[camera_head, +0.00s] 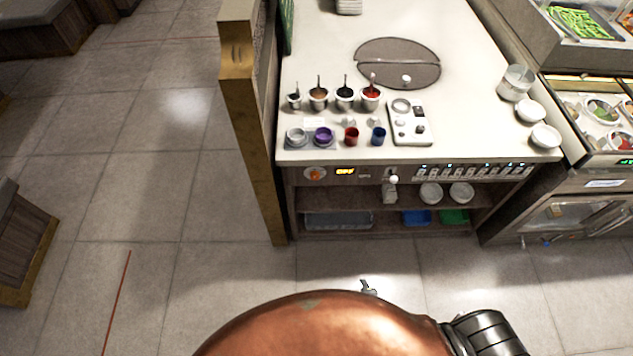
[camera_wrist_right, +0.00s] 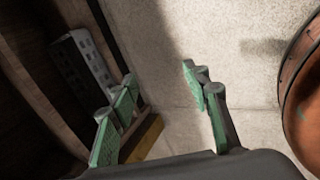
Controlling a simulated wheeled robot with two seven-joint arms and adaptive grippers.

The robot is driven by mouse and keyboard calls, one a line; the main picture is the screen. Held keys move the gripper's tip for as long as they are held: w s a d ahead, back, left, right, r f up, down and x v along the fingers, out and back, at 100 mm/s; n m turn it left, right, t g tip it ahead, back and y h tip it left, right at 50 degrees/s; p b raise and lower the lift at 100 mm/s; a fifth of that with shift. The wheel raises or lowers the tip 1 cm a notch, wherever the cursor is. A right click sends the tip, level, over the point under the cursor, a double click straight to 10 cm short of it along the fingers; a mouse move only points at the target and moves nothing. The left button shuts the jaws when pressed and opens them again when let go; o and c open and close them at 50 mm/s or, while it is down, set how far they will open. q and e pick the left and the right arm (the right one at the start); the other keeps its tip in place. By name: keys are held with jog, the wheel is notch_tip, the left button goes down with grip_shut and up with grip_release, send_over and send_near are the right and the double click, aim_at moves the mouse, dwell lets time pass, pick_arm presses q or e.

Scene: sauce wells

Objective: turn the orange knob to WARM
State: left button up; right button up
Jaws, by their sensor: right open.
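The orange knob (camera_head: 315,174) is on the front panel of the counter, at its left end, in the head view. A lit orange display (camera_head: 345,171) beside it appears to read OFF. The knob's pointer and any WARM mark are too small to read. My right gripper (camera_wrist_right: 160,73) is open in the right wrist view, with its two green-padded fingers apart and nothing between them. The knob does not show in that view. A small dark part of mine shows above my copper body in the head view, well short of the panel. My left gripper is not in view.
Sauce cups with spoons (camera_head: 345,97) and coloured cups (camera_head: 351,136) stand on the counter (camera_head: 460,135). A post (camera_head: 250,130) rises just left of the knob. Shelves (camera_head: 300,205) are below the panel. The floor (camera_head: 330,263) before it is clear.

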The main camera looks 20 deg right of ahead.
jog(key=w+a+r+n+t+h+b, duration=0.1)
jog(key=w+a+r+n+t, duration=0.15)
jog(key=w+r, duration=0.35)
jog(key=w+a+r+n+t+b, duration=0.1)
jog(key=w+r+n, duration=0.3)
jog(key=w, duration=0.4)
jog(key=n+t+h+b, duration=0.1)
jog(key=n+t+b, duration=0.2)
jog(key=n+t, duration=0.7)
send_near(315, 178)
jog(key=r+g, duration=0.1)
jog(key=g, duration=0.1)
jog(key=shift+n+t, duration=0.25)
jog(key=shift+n, duration=0.2)
jog(key=b+x, duration=0.1)
jog(key=x, duration=0.6)
jog(key=shift+w+r, duration=0.15)
jog(key=shift+w, duration=0.1)
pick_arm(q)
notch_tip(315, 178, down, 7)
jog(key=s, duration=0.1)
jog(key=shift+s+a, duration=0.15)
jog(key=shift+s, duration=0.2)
pick_arm(e)
jog(key=shift+w+d, duration=0.1)
jog(key=shift+w, duration=0.2)
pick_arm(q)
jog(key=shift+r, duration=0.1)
pick_arm(e)
jog(key=shift+c, duration=0.3)
